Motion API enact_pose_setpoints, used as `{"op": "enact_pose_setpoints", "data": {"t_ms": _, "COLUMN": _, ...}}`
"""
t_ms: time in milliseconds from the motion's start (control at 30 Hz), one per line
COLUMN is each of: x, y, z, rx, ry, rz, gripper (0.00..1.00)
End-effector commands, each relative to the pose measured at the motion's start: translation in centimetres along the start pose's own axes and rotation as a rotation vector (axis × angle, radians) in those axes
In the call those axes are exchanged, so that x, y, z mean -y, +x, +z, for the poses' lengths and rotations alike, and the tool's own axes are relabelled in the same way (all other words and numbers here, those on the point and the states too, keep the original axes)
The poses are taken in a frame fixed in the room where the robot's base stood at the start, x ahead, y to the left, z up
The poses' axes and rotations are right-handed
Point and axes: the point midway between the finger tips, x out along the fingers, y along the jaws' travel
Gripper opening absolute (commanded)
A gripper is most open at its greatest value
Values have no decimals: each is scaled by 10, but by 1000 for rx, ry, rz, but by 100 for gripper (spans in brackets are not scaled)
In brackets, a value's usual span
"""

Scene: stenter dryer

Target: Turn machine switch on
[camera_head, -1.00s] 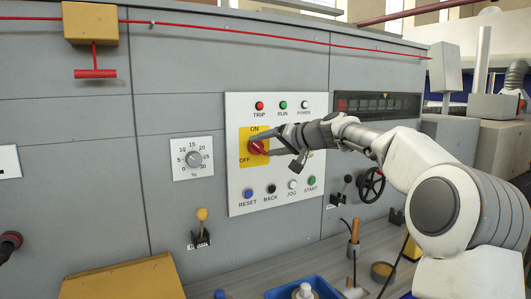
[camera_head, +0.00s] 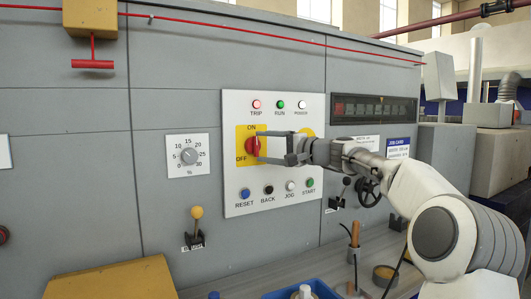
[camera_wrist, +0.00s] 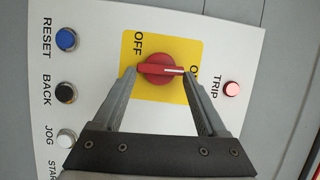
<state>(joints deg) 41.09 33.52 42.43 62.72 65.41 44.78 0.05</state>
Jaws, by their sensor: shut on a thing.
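The machine switch (camera_head: 252,146) is a red rotary knob on a yellow ON/OFF plate (camera_head: 242,135), set in a white control panel. Its handle stands about upright in the head view. In the wrist view the knob (camera_wrist: 157,70) has its white line pointing towards ON, partly covered by a finger. My gripper (camera_wrist: 160,74) has one finger at each end of the handle and is shut on it. In the head view my gripper (camera_head: 261,147) reaches the knob from the right.
The TRIP lamp (camera_head: 257,104) glows pinkish red; RUN (camera_head: 280,104) is green. Several push buttons, including RESET (camera_head: 245,193), line the panel's bottom. A yellow-knobbed lever (camera_head: 197,212) and dial (camera_head: 188,156) are left. A blue bin (camera_head: 325,289) stands below.

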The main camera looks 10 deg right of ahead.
Motion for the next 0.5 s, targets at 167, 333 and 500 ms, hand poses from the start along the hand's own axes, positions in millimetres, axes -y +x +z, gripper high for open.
{"op": "enact_pose_setpoints", "data": {"t_ms": 167, "x": -2, "y": 0, "z": 0, "rx": -1, "ry": 44, "rz": -18, "gripper": 19}}
{"op": "enact_pose_setpoints", "data": {"t_ms": 333, "x": -1, "y": 0, "z": 0, "rx": -1, "ry": 62, "rz": -25, "gripper": 19}}
{"op": "enact_pose_setpoints", "data": {"t_ms": 500, "x": -1, "y": 0, "z": 0, "rx": 0, "ry": 65, "rz": -26, "gripper": 19}}
